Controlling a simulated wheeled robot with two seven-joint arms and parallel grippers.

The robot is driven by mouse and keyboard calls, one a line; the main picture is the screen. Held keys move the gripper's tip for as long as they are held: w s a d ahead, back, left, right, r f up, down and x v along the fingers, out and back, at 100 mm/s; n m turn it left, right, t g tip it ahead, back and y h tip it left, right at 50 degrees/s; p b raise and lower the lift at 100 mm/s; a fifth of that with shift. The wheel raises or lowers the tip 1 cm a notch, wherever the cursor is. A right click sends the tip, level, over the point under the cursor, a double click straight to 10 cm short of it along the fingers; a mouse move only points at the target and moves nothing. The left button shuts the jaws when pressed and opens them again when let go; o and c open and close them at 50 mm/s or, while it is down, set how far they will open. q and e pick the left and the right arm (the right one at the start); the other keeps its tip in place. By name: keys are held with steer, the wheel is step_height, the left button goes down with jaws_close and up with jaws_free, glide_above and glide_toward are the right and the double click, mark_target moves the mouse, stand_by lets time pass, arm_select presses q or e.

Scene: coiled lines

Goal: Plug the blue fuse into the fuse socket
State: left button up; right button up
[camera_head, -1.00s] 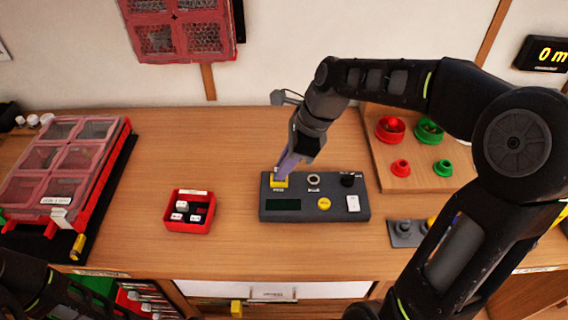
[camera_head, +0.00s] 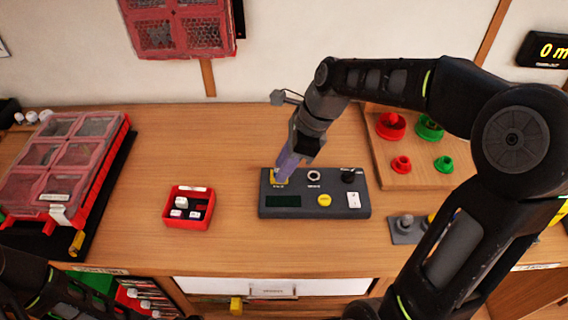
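A dark grey panel (camera_head: 310,209) lies on the wooden table, with a yellow square socket (camera_head: 274,173) at its upper left. I take this to be the fuse socket; its label is too small to read. My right gripper (camera_head: 283,172) reaches down from the upper right, its bluish-purple fingers over the socket and covering part of it. I cannot make out a blue fuse; it may be hidden at the fingertips. Whether the fingers are open or shut does not show. Only part of my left arm shows at the lower left; its gripper is out of view.
The panel also has a round white-rimmed port, a black knob, a yellow button and a white switch. A red tray (camera_head: 172,219) with small blocks stands to its left. A red compartment case (camera_head: 72,190) stands far left. A wooden board (camera_head: 387,178) with red and green pieces lies right.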

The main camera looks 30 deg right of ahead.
steer(key=shift+o, duration=0.5)
steer(key=v, duration=0.8)
steer(key=shift+a+f, duration=0.1)
stand_by(0.5)
